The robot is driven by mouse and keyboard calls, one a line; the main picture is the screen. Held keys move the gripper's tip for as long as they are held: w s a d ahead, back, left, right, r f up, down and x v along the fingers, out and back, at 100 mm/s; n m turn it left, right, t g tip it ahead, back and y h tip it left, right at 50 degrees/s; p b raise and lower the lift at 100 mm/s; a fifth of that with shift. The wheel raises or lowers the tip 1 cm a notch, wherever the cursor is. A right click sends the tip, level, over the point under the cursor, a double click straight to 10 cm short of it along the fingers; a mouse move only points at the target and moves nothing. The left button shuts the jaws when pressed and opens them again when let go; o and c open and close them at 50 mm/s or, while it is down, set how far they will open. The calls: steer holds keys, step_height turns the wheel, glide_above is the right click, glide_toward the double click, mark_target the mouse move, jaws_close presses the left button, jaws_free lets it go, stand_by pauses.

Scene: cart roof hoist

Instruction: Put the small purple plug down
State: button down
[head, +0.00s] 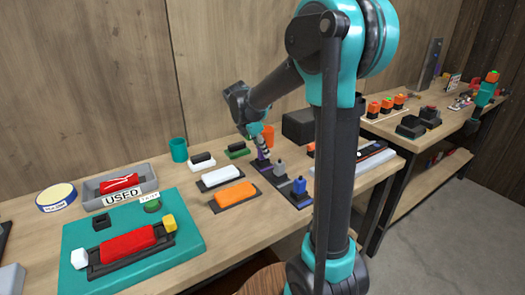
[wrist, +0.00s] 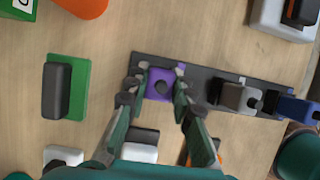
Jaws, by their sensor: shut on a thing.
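The small purple plug (wrist: 160,84) is between the fingertips of my gripper (wrist: 157,88) in the wrist view. My gripper is shut on it. The plug is over the left end of a dark strip (wrist: 205,74); I cannot tell whether it touches the strip. A grey plug (wrist: 240,97) and a blue plug (wrist: 297,108) stand on the same strip to the right. In the head view my gripper (head: 262,153) points down at the strip's far end, with the grey plug (head: 279,168) and the blue plug (head: 299,186) nearer the front.
A green block with a black top (wrist: 65,88) lies left of the strip. An orange cup (wrist: 82,6) stands behind. In the head view, a white-based block (head: 220,178) and an orange block (head: 234,194) lie left of the strip. A teal mat (head: 190,240) fills the front left.

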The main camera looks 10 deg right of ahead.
steer(key=shift+f, duration=0.2)
steer(key=shift+f, duration=0.15)
steer(key=c, duration=1.3)
jaws_free()
steer(key=v, duration=1.2)
steer(key=shift+s+a, duration=0.1)
